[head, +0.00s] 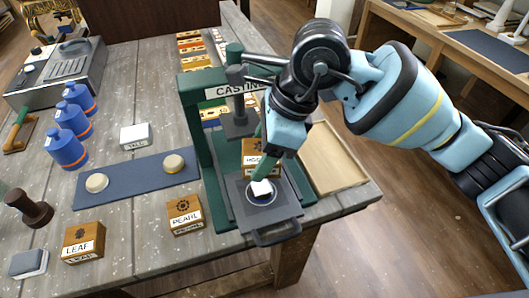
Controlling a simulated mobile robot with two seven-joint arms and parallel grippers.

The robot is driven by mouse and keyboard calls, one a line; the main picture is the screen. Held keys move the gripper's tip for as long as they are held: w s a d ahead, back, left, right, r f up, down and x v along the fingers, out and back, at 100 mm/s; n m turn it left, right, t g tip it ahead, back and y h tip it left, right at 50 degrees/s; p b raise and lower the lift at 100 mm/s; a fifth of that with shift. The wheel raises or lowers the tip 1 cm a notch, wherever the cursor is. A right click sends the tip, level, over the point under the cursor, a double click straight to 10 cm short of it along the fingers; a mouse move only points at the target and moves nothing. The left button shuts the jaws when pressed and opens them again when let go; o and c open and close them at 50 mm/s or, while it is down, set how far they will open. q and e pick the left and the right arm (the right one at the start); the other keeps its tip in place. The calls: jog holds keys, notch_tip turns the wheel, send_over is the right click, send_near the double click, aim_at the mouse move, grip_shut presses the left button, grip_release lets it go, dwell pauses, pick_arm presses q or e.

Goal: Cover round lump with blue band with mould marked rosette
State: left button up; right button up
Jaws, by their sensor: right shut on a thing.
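The mould marked rosette (247,146) is a small wooden block with a dark emblem on top and a partly covered label starting "ROS". My right gripper (263,162) is shut on it above the dark press plate, a narrow green finger with a pale tip crossing its front. The round lump with blue band (250,194) lies on the plate (277,210), just in front of and below the mould. Its blue rim shows, but the pale tip hides part of it. I cannot tell how large the gap to the mould is. My left gripper is not in view.
The green casting press (197,135) stands around the plate. Moulds marked leaf (83,240) and pearl (185,216) stand to the left. Two pale lumps lie on a blue mat (135,180). Several blue bottles (67,148) stand further left. A shallow wooden tray (335,160) lies to the right.

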aim_at(255, 187)
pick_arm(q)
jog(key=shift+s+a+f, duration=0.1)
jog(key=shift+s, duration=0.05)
pick_arm(e)
jog(key=shift+s+a, duration=0.1)
jog(key=shift+f, duration=0.15)
jog(key=shift+f+b, duration=0.7)
jog(key=shift+f, duration=0.75)
jog(key=shift+f+b, duration=0.35)
jog(key=shift+f, duration=0.4)
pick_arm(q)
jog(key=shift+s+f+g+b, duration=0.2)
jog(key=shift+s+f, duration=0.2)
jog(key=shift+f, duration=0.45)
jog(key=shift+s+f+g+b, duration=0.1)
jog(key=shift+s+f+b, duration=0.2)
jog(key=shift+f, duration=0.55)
pick_arm(e)
jog(key=shift+f, duration=0.95)
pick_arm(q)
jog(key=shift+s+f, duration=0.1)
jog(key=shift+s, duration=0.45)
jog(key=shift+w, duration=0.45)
pick_arm(e)
jog(key=shift+f, duration=0.15)
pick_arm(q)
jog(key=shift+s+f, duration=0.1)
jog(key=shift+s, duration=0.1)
pick_arm(e)
jog(key=shift+f, duration=0.3)
